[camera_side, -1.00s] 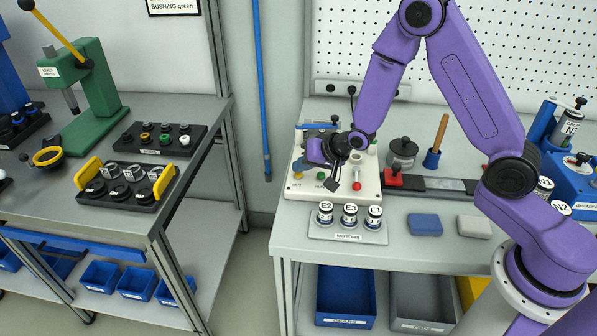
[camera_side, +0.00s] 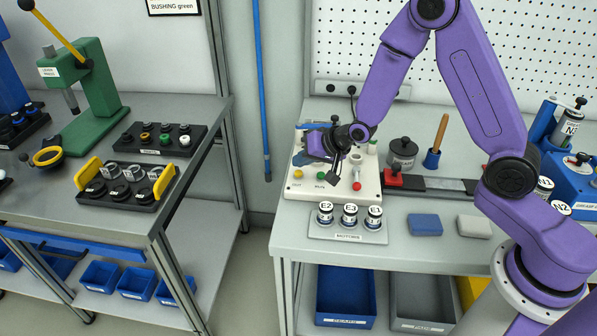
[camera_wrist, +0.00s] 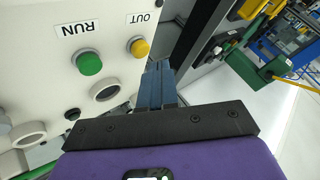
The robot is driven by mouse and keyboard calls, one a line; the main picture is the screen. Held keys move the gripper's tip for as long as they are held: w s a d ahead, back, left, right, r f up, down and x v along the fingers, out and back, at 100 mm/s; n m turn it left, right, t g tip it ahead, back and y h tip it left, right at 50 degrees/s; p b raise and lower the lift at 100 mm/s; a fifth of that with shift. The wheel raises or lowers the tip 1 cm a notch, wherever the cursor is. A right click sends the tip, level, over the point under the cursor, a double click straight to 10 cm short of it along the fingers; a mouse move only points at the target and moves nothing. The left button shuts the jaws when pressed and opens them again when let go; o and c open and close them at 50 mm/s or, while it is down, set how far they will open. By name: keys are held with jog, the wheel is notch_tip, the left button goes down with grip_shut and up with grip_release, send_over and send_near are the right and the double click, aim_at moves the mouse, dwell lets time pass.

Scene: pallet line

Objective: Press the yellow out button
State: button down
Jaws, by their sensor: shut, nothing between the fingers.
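The yellow OUT button (camera_side: 297,174) is on the left front of a cream control box, and it also shows in the wrist view (camera_wrist: 140,47) beside its OUT label. A green RUN button (camera_side: 321,175) is beside it and is also in the wrist view (camera_wrist: 89,62). My gripper (camera_side: 299,160) is shut and empty, with its blue-grey fingers just above and behind the yellow button in the side view. In the wrist view the fingertips (camera_wrist: 159,67) are beside the yellow button, apart in the picture. I cannot tell the exact height gap.
The control box (camera_side: 340,190) also has a red-knobbed lever (camera_side: 357,185). A motors tray with several labelled cylinders (camera_side: 349,216) stands in front of it. A blue block (camera_side: 425,224) and a grey block (camera_side: 474,227) lie to the right. A gap separates this bench from the left one.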

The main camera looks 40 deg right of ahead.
aim_at(302, 176)
notch_tip(302, 176, up, 5)
dwell(0.7)
dwell(0.5)
